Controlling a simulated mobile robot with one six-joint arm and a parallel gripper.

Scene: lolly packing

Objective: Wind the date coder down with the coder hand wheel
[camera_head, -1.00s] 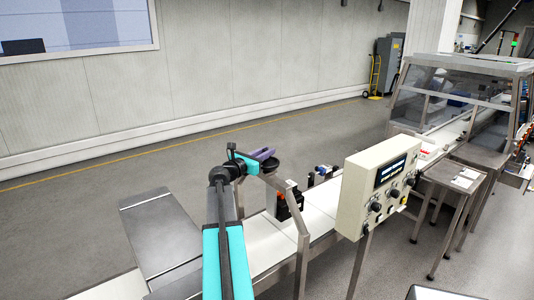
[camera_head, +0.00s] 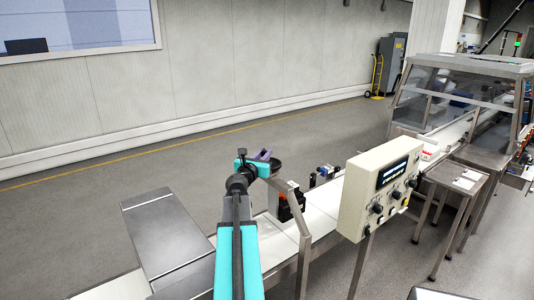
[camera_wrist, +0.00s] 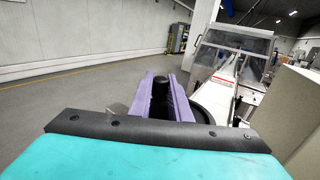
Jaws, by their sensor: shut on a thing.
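The coder hand wheel (camera_head: 277,165) is a dark round disc on top of the metal frame over the belt. It also shows in the wrist view (camera_wrist: 217,108) just right of the fingers, partly hidden by them. My gripper (camera_head: 264,155) is at the wheel's far left side. In the wrist view its purple fingers (camera_wrist: 161,96) are shut on a black upright knob (camera_wrist: 160,88), which looks like the wheel's handle. The date coder (camera_head: 289,206), a black box with an orange part, sits below the wheel beside the frame post, partly hidden by it.
A cream control box (camera_head: 380,187) with a display and knobs stands right of the frame. The white conveyor belt (camera_head: 325,217) runs to a clear-walled machine hood (camera_head: 455,100). A grey steel plate (camera_head: 160,240) lies left of my arm. Open floor lies behind.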

